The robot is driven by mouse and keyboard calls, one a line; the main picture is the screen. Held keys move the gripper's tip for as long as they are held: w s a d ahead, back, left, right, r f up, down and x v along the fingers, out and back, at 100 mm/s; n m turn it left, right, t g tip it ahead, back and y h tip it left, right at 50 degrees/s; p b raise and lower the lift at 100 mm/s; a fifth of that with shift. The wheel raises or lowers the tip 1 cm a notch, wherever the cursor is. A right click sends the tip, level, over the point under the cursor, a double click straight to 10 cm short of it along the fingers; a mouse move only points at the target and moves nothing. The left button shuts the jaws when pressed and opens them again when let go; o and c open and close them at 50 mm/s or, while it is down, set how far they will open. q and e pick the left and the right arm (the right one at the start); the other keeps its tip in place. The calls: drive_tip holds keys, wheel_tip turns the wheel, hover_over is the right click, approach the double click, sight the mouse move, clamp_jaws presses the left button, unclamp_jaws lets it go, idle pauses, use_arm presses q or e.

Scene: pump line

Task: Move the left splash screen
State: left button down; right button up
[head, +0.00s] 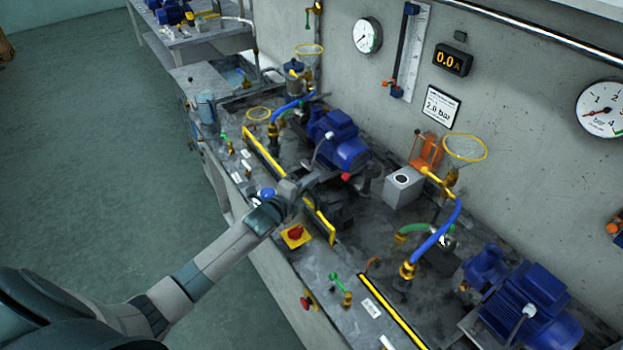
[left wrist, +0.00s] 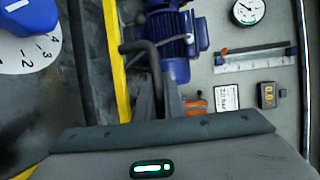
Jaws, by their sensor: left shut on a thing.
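The left splash screen (head: 264,153) is a clear panel with a yellow edge, standing along the front of the left pump bay. My left arm crosses in front of its middle. In the left wrist view its yellow edge (left wrist: 117,60) runs up the picture, with a dark bent handle (left wrist: 150,52) beside it. My left gripper (head: 318,180) reaches over the screen towards the left blue pump. Its fingers (left wrist: 160,95) are shut on the dark handle; the exact contact is partly hidden by the gripper body. My right gripper is not in view.
The left blue pump (head: 338,140) stands close behind the screen. A red knob on a yellow plate (head: 296,236) is near the bench front. A second yellow-edged screen (head: 393,313) and another blue pump (head: 525,303) lie to the right. Gauges hang on the wall.

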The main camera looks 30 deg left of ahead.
use_arm(q)
drive_tip(key=shift+f, duration=0.95)
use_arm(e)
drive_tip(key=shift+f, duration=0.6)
use_arm(q)
drive_tip(key=c, duration=1.8)
unclamp_jaws()
drive_tip(key=shift+c, duration=0.2)
drive_tip(key=shift+b, duration=0.3)
